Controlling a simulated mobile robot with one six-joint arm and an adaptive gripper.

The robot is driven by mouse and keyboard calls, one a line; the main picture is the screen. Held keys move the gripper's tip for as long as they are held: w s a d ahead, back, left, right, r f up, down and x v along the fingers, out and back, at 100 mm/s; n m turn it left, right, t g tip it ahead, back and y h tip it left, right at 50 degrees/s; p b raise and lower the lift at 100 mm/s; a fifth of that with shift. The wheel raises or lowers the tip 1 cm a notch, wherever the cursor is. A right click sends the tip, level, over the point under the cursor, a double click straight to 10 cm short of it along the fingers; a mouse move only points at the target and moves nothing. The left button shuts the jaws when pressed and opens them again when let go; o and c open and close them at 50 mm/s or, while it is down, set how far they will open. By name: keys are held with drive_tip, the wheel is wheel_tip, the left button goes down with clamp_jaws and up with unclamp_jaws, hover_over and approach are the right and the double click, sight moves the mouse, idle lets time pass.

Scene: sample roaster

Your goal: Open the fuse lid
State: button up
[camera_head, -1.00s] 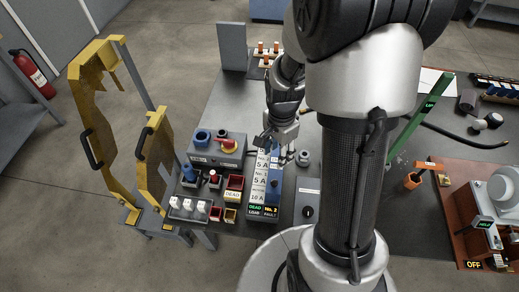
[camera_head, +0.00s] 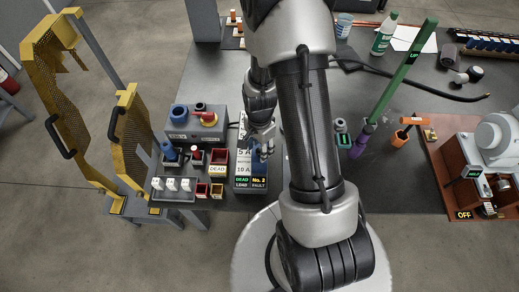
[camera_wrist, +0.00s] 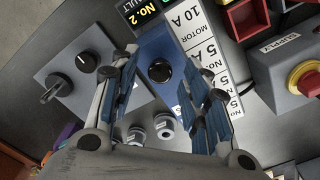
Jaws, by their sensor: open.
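The fuse box shows a blue lid (camera_head: 259,164) beside a white label strip reading 5 A and 10 A, with "DEAD LOAD" and "No. 2 FAULT" displays at its front. In the wrist view the blue lid (camera_wrist: 150,52) has a round black knob (camera_wrist: 159,70) and looks closed. My gripper (camera_head: 262,142) is over the far part of the fuse box. In the wrist view my gripper (camera_wrist: 165,98) is open, with its blue-padded fingers on either side of the lid and the knob between them, slightly beyond the tips. Contact with the lid cannot be told.
A grey supply box with a red and yellow switch (camera_head: 208,119) stands left of the fuse box. A grey panel with black knobs (camera_wrist: 83,79) is close on the other side. A yellow mesh guard (camera_head: 70,100) stands left.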

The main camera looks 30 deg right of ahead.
drive_tip(key=shift+f, duration=0.3)
drive_tip(key=shift+c, duration=0.5)
clamp_jaws()
